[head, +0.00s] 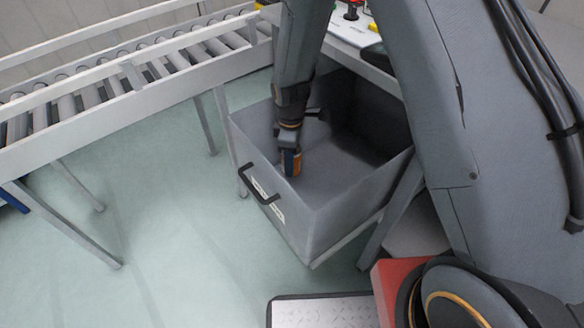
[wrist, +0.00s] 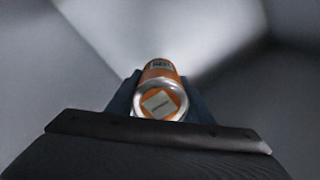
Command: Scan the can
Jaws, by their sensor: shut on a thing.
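The can (wrist: 160,103) is orange with a silver rim, and a white square label shows on the end facing the wrist camera. My gripper (wrist: 158,98) is shut on it, with dark fingers on both sides. In the head view my gripper (head: 289,158) reaches down inside an open grey drawer (head: 310,222), near its left wall. A small orange part of the can (head: 291,163) shows between the fingers there. I cannot tell whether the can touches the drawer's floor. No scanner can be made out clearly.
The drawer has a black handle (head: 260,184) and tall walls close around my gripper. A roller conveyor (head: 130,75) runs at the upper left. A white worktop (head: 352,32) with a red button stands behind the drawer. Green floor is free at the left.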

